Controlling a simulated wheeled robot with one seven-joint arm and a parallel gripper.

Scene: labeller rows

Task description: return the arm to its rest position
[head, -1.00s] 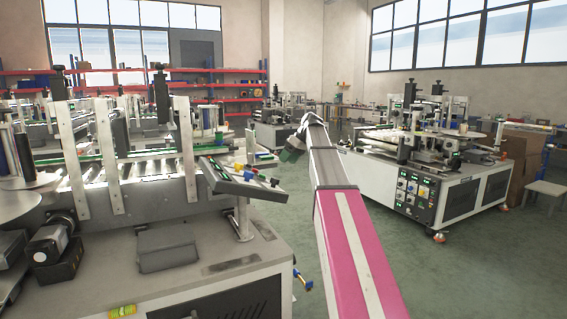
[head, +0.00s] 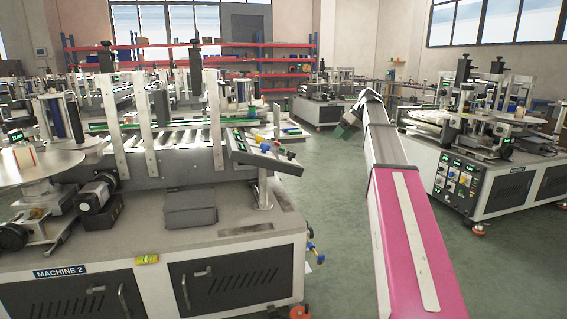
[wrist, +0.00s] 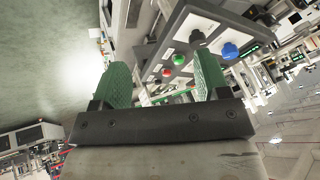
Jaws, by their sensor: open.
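My arm (head: 403,215), with a pink link and a grey link beyond it, reaches forward into the aisle in the head view. My gripper (head: 347,124) is at its far end, small and partly hidden by the wrist. In the wrist view my gripper (wrist: 160,62) has two green fingers spread well apart, with nothing held between them. A control panel (head: 262,152) on the left machine is left of the gripper in the head view. In the wrist view, its buttons (wrist: 180,60) show beyond the gap between the fingers; I cannot tell the distance.
Another labelling machine (head: 490,180) stands at right. Green floor (head: 335,230) lies clear between them. Red shelves (head: 225,62) stand at the back.

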